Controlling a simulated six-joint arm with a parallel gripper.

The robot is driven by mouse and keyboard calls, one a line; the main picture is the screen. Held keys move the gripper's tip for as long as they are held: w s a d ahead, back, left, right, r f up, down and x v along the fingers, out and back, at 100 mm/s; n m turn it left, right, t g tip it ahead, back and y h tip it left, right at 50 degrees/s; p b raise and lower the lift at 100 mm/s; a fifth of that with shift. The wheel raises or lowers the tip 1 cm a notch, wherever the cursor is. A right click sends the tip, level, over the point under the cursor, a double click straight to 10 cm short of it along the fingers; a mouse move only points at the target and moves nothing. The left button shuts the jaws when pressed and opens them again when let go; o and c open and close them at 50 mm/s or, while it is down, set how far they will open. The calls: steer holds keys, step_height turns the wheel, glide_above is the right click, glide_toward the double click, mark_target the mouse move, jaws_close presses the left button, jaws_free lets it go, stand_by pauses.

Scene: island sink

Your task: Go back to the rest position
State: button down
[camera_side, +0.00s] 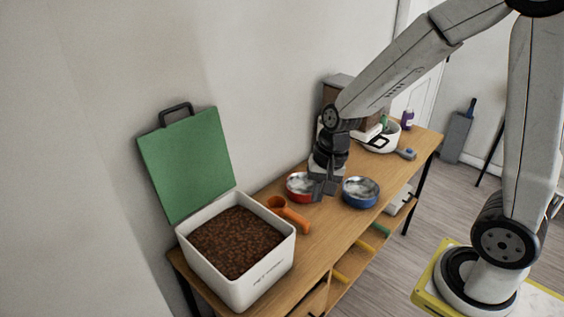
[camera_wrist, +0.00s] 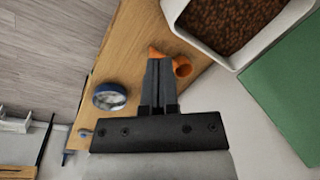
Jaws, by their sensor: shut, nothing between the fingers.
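My gripper (camera_side: 327,190) hangs over the wooden table, close to a red bowl (camera_side: 301,187) that it partly covers in the side view. In the wrist view the fingers of my gripper (camera_wrist: 160,68) are together with nothing between them. An orange scoop (camera_side: 288,213) lies on the table to the left of my gripper; it also shows beyond the fingertips in the wrist view (camera_wrist: 182,68). The red bowl is not visible in the wrist view.
A blue bowl (camera_side: 361,191) stands right of my gripper. A white bin (camera_side: 240,289) of brown kibble with an open green lid (camera_side: 187,163) stands at the table's near left end. A white pot (camera_side: 381,143) and several small items crowd the far end. The wall runs behind.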

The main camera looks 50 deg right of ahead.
steer(key=s+n, duration=0.1)
steer(key=n, duration=0.2)
steer(key=s+n+t+h, duration=0.1)
steer(key=s+n, duration=0.1)
steer(key=n, duration=0.1)
steer(key=s+d+f+n, duration=0.1)
steer(key=s+n, duration=0.1)
steer(key=n, duration=0.1)
steer(key=shift+n+h, duration=0.3)
steer(key=shift+h, duration=0.1)
